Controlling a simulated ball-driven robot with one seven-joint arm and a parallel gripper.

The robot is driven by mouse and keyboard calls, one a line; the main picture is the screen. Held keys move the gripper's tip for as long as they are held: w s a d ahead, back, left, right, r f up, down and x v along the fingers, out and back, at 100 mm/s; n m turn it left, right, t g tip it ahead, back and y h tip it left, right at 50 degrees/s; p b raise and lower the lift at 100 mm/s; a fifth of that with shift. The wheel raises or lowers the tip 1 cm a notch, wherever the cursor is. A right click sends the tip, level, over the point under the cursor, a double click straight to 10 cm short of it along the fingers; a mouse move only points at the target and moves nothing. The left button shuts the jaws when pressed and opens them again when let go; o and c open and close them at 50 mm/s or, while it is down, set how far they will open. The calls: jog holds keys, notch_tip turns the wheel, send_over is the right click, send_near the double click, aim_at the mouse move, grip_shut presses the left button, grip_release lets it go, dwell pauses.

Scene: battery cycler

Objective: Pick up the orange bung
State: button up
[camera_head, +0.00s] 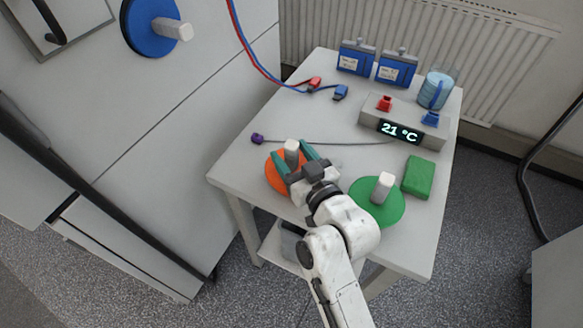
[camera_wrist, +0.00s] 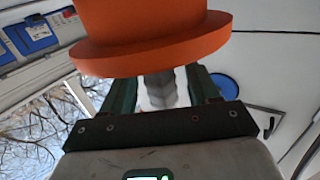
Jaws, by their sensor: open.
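The orange bung (camera_head: 275,178) lies on the white table, a flat orange disc with a pale grey upright handle (camera_head: 292,148). My gripper (camera_head: 294,157) is over the bung with its teal fingers open on either side of the handle. In the wrist view the bung (camera_wrist: 150,45) fills the top, and its grey handle (camera_wrist: 160,88) shows between my open gripper's fingers (camera_wrist: 163,88). I cannot tell whether either finger touches the handle. Part of the disc is hidden by my gripper in the head view.
A green bung (camera_head: 378,206) and a green block (camera_head: 418,177) stand right of my arm. A grey box with a 21 °C display (camera_head: 400,132), a beaker (camera_head: 437,90) and blue units (camera_head: 356,58) are further back. A purple-ended cable (camera_head: 257,139) lies behind the bung. A blue bung (camera_head: 148,35) is upper left.

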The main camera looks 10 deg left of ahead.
jog(key=shift+w+a, duration=0.2)
jog(key=shift+c, duration=0.2)
jog(key=shift+r, duration=0.1)
grip_shut()
